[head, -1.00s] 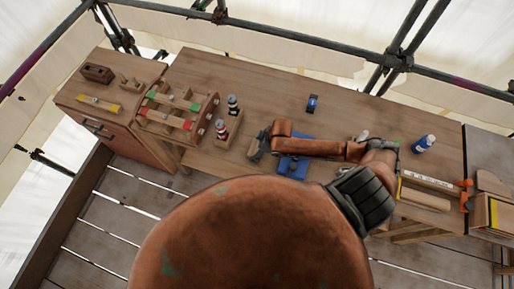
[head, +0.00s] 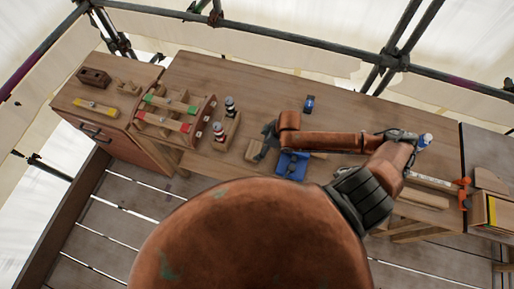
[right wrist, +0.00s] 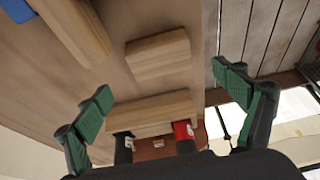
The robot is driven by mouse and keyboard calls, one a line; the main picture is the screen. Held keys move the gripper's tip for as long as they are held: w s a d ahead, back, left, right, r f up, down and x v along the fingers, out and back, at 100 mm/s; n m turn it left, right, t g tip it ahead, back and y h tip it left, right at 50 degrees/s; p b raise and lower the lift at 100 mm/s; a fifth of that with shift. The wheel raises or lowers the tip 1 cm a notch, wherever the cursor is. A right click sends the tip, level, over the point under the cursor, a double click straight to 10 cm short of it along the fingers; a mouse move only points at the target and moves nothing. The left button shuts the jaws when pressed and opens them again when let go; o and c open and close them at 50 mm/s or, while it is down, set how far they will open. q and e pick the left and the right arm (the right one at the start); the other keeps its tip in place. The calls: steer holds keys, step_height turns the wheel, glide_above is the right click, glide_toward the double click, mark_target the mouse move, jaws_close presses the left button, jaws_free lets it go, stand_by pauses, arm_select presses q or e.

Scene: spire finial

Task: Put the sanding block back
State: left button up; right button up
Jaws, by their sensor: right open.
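My right gripper (head: 266,142) is above the bench near its front edge, fingers pointing down. In the right wrist view the green-padded fingers (right wrist: 170,100) are wide apart and empty. A plain wooden block (right wrist: 158,56) lies on the bench beyond the fingertips; in the head view it shows (head: 252,151) just left of my gripper, partly hidden. I cannot tell for sure whether it is the sanding block. A wooden holder (right wrist: 152,113) with two dark bottles, one with a red band (right wrist: 184,131), stands beside it. My left gripper is not in view.
A blue tray (head: 287,172) is right of my gripper, under the forearm. A tool rack (head: 172,117) stands at the left. A blue object (head: 309,103) is at the back. A blue-white bottle (head: 426,139) is by my arm.

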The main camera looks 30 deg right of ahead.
steer(key=shift+v, duration=2)
